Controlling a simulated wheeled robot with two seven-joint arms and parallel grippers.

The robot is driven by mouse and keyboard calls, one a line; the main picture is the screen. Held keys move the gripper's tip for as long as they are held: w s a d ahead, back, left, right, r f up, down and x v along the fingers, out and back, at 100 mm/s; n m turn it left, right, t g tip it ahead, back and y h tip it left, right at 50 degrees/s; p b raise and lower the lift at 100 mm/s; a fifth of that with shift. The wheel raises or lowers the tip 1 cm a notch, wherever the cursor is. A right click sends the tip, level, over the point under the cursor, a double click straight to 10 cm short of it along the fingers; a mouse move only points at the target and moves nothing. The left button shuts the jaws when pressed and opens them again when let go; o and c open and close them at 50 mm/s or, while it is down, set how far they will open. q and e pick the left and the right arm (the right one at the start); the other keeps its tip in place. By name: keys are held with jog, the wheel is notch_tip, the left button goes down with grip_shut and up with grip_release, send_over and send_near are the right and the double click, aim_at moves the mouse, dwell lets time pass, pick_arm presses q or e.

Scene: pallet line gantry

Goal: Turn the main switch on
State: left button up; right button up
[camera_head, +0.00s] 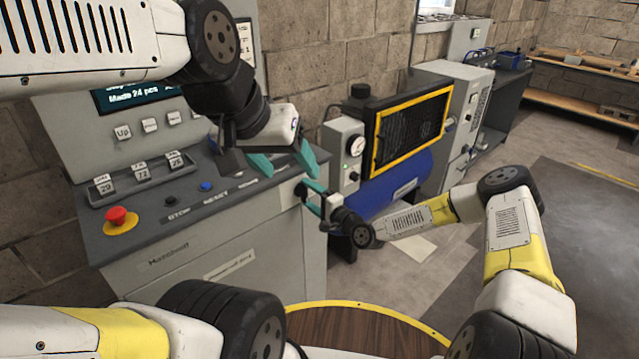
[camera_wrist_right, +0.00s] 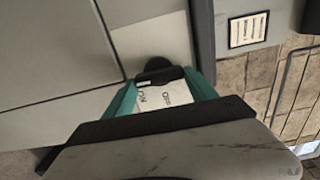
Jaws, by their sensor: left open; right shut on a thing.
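The main switch shows in the right wrist view as a black handle (camera_wrist_right: 158,75) on a white plate lettered ON and OFF, on a grey cabinet face. My right gripper (camera_wrist_right: 160,84) has its teal fingers on either side of the handle and is shut on it. In the head view my right gripper (camera_head: 312,196) is at the right end of the grey console (camera_head: 220,245), and the switch is mostly hidden. I cannot tell the handle's exact angle. My left gripper (camera_head: 281,163) is open and empty above the console's right end, close to the right one.
The console has a red emergency button (camera_head: 117,217), a blue button (camera_head: 206,187) and number counters (camera_head: 140,178). A compressor with a blue tank (camera_head: 400,185) and yellow-framed grille (camera_head: 412,130) stands behind my right forearm. Floor at right is open.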

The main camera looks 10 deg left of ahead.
jog(key=o, duration=1.4)
jog(key=shift+c, duration=0.2)
jog(key=v, duration=0.7)
jog(key=shift+s+d, duration=0.25)
jog(key=shift+d, duration=0.1)
